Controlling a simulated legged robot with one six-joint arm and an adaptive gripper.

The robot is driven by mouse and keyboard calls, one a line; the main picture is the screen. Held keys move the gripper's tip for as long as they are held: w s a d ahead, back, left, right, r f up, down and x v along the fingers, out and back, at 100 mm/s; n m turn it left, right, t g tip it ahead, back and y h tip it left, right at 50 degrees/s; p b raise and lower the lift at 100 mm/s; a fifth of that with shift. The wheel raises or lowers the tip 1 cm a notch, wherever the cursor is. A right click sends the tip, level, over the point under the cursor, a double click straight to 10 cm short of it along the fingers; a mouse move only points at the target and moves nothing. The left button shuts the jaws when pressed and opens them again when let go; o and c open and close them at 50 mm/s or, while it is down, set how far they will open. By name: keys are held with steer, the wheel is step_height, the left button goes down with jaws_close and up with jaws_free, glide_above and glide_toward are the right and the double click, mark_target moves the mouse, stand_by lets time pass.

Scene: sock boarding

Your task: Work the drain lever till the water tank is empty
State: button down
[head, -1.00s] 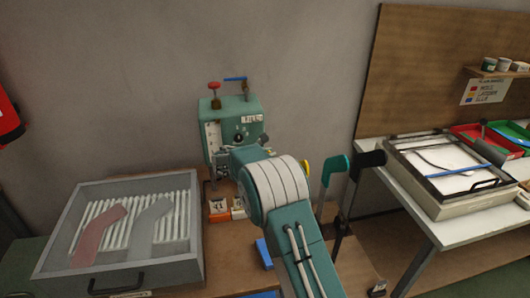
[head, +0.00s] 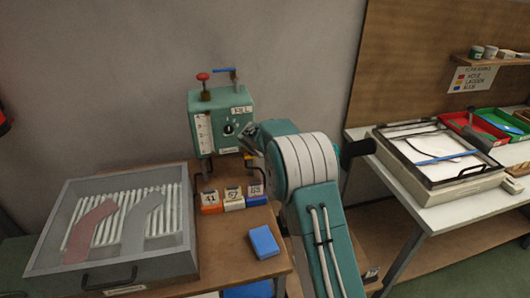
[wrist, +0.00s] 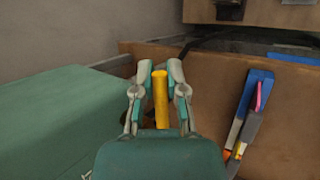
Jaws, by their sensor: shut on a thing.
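The teal water tank (head: 222,120) stands against the wall at the back of the left table in the head view. It has a pale level gauge (head: 204,133), a dark dial and a red knob on top; its water level is too small to read. In the wrist view my gripper (wrist: 161,72) has its two fingers closed on a yellow bar (wrist: 160,98), which looks like the drain lever. A green surface, apparently the tank's side, fills the left of the wrist view. In the head view my arm hides the lever and most of my gripper.
A grey tray (head: 52,235) with two sock shapes lies left of the tank. Numbered blocks (head: 233,200) and a blue block (head: 264,241) lie in front of it. A white table (head: 463,210) with a framed tray stands at right.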

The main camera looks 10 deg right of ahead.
steer(key=shift+f+y, duration=0.3)
steer(key=shift+y, duration=0.1)
stand_by(0.3)
steer(key=c, duration=0.7)
jaws_free()
steer(key=shift+f, duration=0.1)
steer(key=shift+o, duration=0.2)
steer(key=v, duration=1.2)
steer(key=shift+w, duration=0.1)
